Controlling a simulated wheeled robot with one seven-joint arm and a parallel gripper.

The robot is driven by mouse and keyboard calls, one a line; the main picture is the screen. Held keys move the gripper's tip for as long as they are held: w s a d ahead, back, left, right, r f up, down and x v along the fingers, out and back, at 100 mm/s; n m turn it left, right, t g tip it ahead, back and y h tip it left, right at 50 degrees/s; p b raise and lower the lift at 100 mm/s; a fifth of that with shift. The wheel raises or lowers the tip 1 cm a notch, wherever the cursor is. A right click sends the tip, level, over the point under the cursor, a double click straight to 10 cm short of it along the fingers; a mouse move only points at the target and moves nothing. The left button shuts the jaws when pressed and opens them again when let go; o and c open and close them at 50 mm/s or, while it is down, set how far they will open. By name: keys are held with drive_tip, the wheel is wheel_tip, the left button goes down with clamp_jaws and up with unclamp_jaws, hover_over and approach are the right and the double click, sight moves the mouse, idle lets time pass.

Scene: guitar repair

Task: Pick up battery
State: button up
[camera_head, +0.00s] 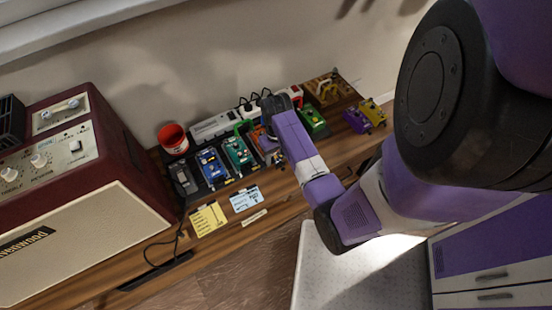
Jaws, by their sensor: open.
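I cannot make out a battery for sure; it may be too small to tell or hidden behind my arm. My gripper (271,106) is at the end of my purple and white arm, over the back of the wooden bench (162,252). It is above the row of effect pedals, near the orange pedal (266,142). Its fingers are small and dark here, mostly covered by my wrist. It is open, and I see nothing held in it.
A blue pedal (212,165) and a green one (238,153) stand left of my gripper. A red cup (173,138) and a large amplifier (75,200) are farther left. A bright green box (313,120) and purple and yellow pedals (357,119) are right. Notes (208,219) lie in front.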

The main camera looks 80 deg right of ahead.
sight(276, 159)
clamp_jaws()
drive_tip(key=shift+r, duration=0.1)
wheel_tip(276, 159, up, 20)
drive_tip(key=p, duration=0.7)
